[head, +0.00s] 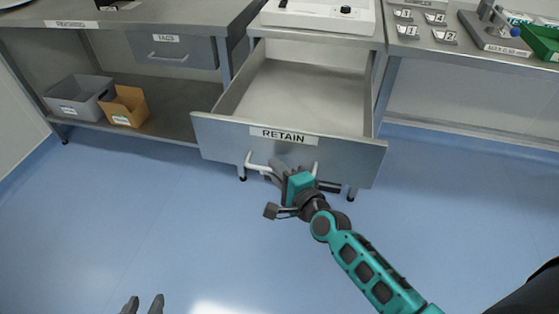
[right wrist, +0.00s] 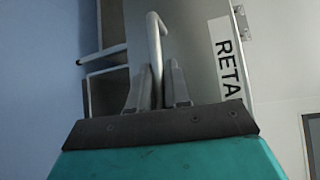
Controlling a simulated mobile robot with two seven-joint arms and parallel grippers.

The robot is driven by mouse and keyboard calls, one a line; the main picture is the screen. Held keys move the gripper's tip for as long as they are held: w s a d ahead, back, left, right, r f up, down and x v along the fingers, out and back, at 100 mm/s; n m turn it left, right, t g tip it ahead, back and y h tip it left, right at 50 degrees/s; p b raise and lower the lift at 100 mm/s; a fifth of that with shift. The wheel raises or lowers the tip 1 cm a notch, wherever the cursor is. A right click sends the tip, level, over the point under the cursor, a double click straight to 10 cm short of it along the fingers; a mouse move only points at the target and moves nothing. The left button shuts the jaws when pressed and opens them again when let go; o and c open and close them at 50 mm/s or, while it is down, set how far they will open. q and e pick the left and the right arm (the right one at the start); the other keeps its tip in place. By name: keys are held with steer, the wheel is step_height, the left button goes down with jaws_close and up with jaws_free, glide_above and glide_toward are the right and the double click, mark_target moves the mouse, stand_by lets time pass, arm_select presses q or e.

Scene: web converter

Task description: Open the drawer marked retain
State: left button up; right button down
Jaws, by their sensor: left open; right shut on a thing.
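The drawer marked RETAIN (head: 285,141) stands pulled out from under the bench, and its empty inside shows in the head view. Its light bar handle (head: 256,166) runs along the front below the label. My right gripper (head: 281,172) is shut on this handle. In the right wrist view the two fingers (right wrist: 158,88) close around the handle (right wrist: 154,40), with the RETAIN label (right wrist: 226,55) to the right. My left gripper (head: 142,304) is open and empty at the bottom edge of the head view, low over the floor and away from the drawer.
A second closed drawer marked TAGS (head: 172,52) is at the left. A grey bin (head: 78,97) and a brown box (head: 124,105) sit on the lower shelf. A white device (head: 320,16) stands on the bench above. Blue floor in front is clear.

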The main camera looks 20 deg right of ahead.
steer(key=shift+s+a, duration=0.1)
steer(key=shift+s, duration=0.05)
steer(key=c, duration=1.2)
jaws_free()
steer(key=shift+s, duration=0.1)
steer(key=v, duration=1.2)
steer(key=shift+s+r+p, duration=0.1)
steer(key=shift+s+p, duration=0.25)
steer(key=shift+s, duration=0.05)
steer(key=shift+a, duration=0.1)
